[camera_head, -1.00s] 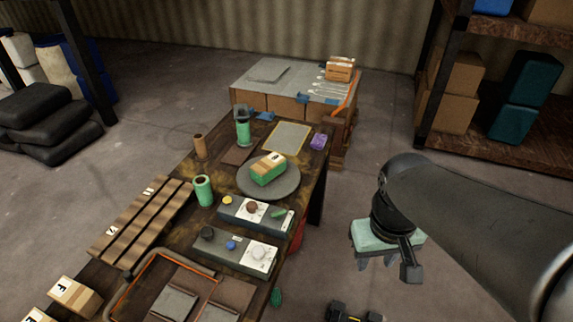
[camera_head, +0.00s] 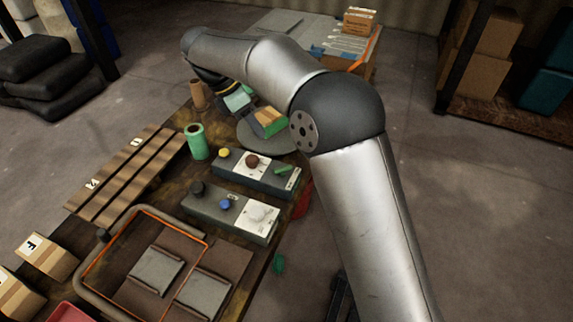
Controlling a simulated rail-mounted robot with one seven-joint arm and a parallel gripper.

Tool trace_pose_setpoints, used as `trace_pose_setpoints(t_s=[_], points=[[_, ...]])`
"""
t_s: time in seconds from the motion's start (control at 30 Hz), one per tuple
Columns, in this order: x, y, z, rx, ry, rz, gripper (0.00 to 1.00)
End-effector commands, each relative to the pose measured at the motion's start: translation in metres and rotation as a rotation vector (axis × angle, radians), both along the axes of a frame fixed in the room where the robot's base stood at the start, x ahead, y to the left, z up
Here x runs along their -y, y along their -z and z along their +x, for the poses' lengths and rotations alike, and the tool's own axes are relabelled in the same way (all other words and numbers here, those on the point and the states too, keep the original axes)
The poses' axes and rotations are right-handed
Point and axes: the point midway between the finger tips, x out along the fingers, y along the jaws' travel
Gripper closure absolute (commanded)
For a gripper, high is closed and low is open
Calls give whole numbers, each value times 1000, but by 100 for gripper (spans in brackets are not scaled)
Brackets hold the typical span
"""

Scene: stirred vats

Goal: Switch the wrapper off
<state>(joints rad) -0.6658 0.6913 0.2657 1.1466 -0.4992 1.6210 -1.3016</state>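The wrapper's round grey turntable (camera_head: 258,140) stands on the workbench, with a box (camera_head: 270,120) part green on it. Two grey control boxes lie in front of it. The farther box (camera_head: 228,176) has a yellow button (camera_head: 223,153), a dark red-brown knob (camera_head: 252,160) and a green switch (camera_head: 284,170). The nearer box (camera_head: 205,210) has a black knob (camera_head: 197,188), a blue button (camera_head: 225,204) and a white dial (camera_head: 258,211). Which box belongs to the wrapper I cannot tell. My gripper (camera_head: 238,104) is above the turntable's far left side; its fingers are not clear.
A green roll (camera_head: 196,141) and a brown tube (camera_head: 198,95) stand on the bench. A slatted wooden rack (camera_head: 125,176) lies at left. An orange-edged tray (camera_head: 112,262) holds grey plates in front. My arm crosses above the bench's right side and hides part of it.

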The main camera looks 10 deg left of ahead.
Motion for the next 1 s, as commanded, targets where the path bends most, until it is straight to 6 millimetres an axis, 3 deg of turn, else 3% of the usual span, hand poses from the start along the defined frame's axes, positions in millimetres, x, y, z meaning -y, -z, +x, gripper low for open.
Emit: trace_pose_setpoints(t_s=[0.6, 0.8, 1.0], points=[[56, 117, 10, -2, 8, -2, 63], [65, 138, 12, 1, 5, 1, 63], [68, 145, 13, 1, 5, 1, 63]])
